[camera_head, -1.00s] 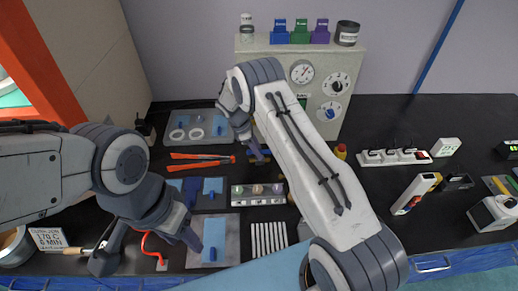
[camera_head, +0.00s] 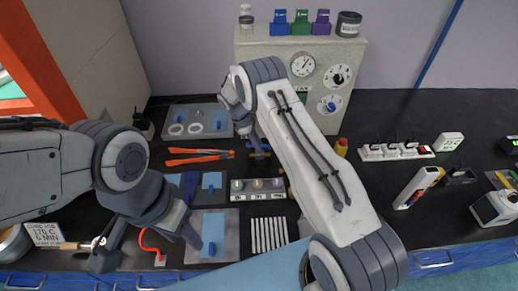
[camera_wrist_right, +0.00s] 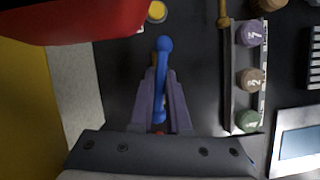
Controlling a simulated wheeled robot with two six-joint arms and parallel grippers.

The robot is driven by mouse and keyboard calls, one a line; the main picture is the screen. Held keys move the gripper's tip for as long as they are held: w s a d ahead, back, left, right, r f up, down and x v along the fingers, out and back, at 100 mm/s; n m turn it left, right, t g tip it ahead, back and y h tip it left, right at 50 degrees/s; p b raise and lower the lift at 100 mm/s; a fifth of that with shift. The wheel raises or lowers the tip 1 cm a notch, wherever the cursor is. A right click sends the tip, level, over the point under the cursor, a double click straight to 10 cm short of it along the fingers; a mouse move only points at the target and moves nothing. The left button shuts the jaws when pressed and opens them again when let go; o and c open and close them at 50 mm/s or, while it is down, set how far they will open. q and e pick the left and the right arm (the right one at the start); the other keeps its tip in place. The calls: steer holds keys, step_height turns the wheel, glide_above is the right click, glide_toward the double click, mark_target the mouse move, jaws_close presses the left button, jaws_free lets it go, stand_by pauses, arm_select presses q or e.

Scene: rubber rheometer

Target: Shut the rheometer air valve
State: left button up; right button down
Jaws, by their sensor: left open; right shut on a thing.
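The air valve's blue handle (camera_wrist_right: 162,80) is a bar with rounded ends. In the right wrist view it runs almost straight up the picture between the purple-grey fingers of my right gripper (camera_wrist_right: 162,100). This gripper is shut on the handle. In the head view my right gripper (camera_head: 257,150) is in front of the grey instrument cabinet, and a bit of blue handle (camera_head: 265,147) shows beside it. My forearm hides part of that area, and the valve body is mostly hidden. My left gripper (camera_head: 148,243) is open and empty over the front left of the bench.
The grey cabinet (camera_head: 325,118) with dials stands at the back. Red-handled tongs (camera_head: 200,156) lie left of my right gripper. A rack with several round knobs (camera_head: 258,190) is just in front.

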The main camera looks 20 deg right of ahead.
steer(key=shift+f+m, duration=0.15)
steer(key=shift+m, duration=0.25)
arm_select(q)
steer(key=shift+f, duration=0.5)
arm_select(e)
steer(key=c, duration=0.9)
jaws_free()
steer(key=shift+r, duration=0.2)
arm_select(q)
step_height(320, 180, down, 2)
steer(key=b, duration=0.2)
steer(key=shift+f+b, duration=0.2)
steer(key=shift+b, duration=0.1)
arm_select(e)
steer(key=v, duration=1)
steer(key=shift+w+d+r, duration=0.1)
steer(key=shift+w+r, duration=0.1)
